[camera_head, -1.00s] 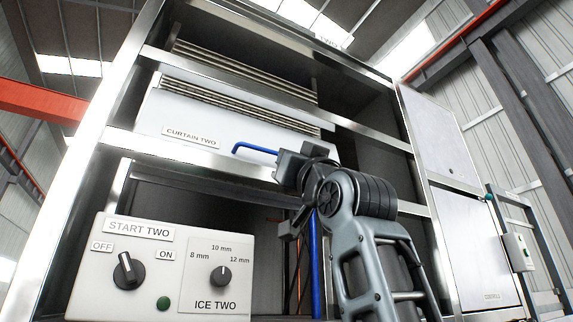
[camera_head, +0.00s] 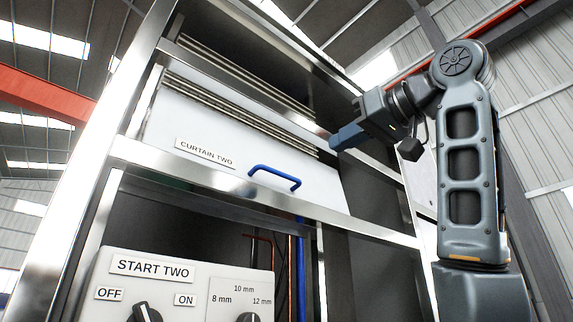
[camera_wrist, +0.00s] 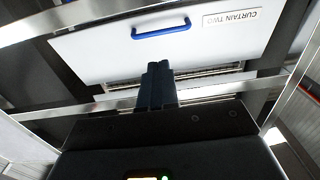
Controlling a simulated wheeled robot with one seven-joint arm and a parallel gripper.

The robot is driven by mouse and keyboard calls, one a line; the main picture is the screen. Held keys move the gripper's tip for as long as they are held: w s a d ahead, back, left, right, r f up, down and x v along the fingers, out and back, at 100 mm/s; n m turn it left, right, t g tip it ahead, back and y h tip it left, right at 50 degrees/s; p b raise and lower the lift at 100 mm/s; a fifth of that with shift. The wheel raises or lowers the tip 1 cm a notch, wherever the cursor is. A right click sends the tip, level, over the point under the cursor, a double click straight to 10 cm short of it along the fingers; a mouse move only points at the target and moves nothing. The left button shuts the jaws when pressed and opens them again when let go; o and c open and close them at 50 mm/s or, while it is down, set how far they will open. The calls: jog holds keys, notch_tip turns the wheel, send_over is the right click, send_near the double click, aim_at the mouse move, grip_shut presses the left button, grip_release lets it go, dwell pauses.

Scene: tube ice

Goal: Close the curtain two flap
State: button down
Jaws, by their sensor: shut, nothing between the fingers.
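The curtain two flap (camera_head: 240,167) is a white tilted panel with a "CURTAIN TWO" label and a blue handle (camera_head: 275,178) along its lower edge. Ribbed metal slats show along its upper edge, with dark space above. In the wrist view the flap (camera_wrist: 110,52) appears upside down, with its blue handle (camera_wrist: 161,30) at the top. My gripper (camera_head: 336,140) is shut and empty, up and to the right of the handle in the head view, apart from it. In the wrist view my shut fingers (camera_wrist: 157,72) overlap the slatted edge of the flap; I cannot tell if they touch.
Steel frame bars (camera_head: 260,199) cross below the flap. A control panel (camera_head: 185,290) labelled START TWO, with knobs, stands below left. Blue and copper pipes show in the dark bay beneath.

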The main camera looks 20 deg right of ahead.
aim_at(283, 174)
jog(key=p+x, duration=0.4)
jog(key=x, duration=0.9)
jog(key=shift+w+a+p, duration=0.1)
jog(key=shift+w+p, duration=0.15)
jog(key=shift+p, duration=0.1)
jog(key=shift+w, duration=0.1)
